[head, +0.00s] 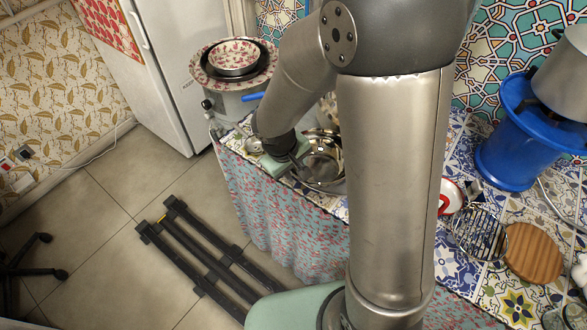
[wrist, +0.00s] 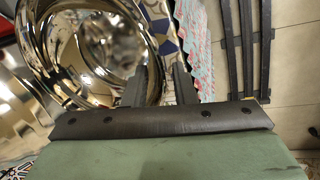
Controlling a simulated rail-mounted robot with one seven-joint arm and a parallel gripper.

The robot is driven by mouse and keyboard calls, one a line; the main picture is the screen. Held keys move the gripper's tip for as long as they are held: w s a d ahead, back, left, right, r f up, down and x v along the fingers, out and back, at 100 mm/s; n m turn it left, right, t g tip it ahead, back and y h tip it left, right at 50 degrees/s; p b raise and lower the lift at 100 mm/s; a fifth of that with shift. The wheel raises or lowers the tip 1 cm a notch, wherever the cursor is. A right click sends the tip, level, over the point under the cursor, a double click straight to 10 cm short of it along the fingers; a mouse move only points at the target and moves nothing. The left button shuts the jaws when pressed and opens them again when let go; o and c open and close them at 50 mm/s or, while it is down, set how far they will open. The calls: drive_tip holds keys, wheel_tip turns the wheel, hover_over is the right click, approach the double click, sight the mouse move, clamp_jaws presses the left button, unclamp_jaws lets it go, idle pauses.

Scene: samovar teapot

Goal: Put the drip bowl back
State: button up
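A shiny metal bowl (head: 322,165), which looks like the drip bowl, is on the tiled counter, partly behind my arm. It fills the upper left of the wrist view (wrist: 75,60), its hollow facing the camera. My gripper (head: 301,163) is low at the bowl's left side. In the wrist view my gripper's two fingers (wrist: 160,78) stand apart with a gap between them. The left finger overlaps the bowl's edge and the right finger is outside it. I cannot tell whether either touches it. The samovar is not clearly seen; my arm hides the area behind the bowl.
A small metal dish (head: 253,146) is left of my gripper. A white pot with patterned bowls (head: 232,62) stands behind. To the right are a blue stand (head: 515,150), a wire rack (head: 478,233) and a round wooden board (head: 533,253). The counter's cloth-draped edge (head: 270,210) is close in front.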

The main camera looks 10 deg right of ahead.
drive_tip(key=shift+r, duration=0.1)
drive_tip(key=shift+r+p, duration=0.25)
drive_tip(key=shift+p, duration=0.05)
drive_tip(key=p+v, duration=0.1)
drive_tip(key=v, duration=1)
drive_tip(key=s+d+r+m+y, duration=0.1)
drive_tip(key=s+d+m, duration=0.1)
drive_tip(key=s, duration=0.5)
drive_tip(key=s+d+r+m+g+y, duration=0.1)
drive_tip(key=s+d+r+m, duration=0.1)
drive_tip(key=s, duration=0.5)
drive_tip(key=d+m, duration=0.1)
drive_tip(key=d, duration=0.1)
drive_tip(key=shift+d+y, duration=0.4)
drive_tip(key=shift+d, duration=0.1)
